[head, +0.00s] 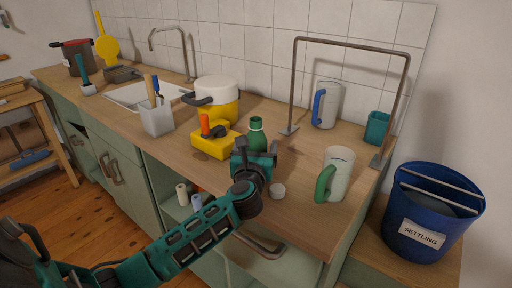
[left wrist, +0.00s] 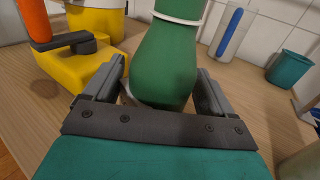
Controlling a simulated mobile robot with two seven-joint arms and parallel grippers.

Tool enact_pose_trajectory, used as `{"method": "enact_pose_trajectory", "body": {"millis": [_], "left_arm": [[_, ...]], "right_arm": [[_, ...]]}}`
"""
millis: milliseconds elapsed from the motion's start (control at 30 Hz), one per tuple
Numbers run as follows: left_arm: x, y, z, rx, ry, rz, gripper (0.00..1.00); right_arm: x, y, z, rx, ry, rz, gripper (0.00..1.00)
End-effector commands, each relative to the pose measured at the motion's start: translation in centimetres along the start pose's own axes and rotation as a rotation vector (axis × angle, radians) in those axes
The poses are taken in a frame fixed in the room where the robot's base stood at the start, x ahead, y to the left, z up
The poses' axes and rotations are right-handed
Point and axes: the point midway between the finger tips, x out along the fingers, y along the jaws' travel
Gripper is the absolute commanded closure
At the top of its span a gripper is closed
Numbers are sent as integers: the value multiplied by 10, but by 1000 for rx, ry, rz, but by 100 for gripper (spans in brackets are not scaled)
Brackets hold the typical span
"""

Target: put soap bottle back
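The soap bottle is a green bottle (head: 257,136) with a pale ring at its neck, upright on the counter beside a yellow block. It fills the middle of the left wrist view (left wrist: 166,65), where its top is cut off. My left gripper (head: 254,156) is at its near side, low over the counter. In the left wrist view its fingers (left wrist: 163,83) stand on either side of the bottle. A narrow gap shows at the left finger, and the right finger is very close; I cannot tell if it touches. My right gripper is not in view.
The yellow block (head: 212,144) with an orange handle stands close left. A metal frame (head: 350,42) rises behind. The blue bucket (head: 433,213) stands beyond the counter's right end.

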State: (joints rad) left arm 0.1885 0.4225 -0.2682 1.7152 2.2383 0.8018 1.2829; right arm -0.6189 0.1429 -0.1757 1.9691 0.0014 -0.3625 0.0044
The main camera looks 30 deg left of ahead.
Motion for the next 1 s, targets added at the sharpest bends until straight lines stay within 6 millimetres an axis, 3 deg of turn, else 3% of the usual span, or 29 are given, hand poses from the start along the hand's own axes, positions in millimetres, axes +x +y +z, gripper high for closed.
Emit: {"method": "enact_pose_trajectory", "body": {"millis": [367,1000], "left_arm": [[-1,0,5,-1,0,-1,9],[-110,0,2,-2,2,0,9]], "right_arm": [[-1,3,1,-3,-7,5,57],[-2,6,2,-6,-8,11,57]]}}
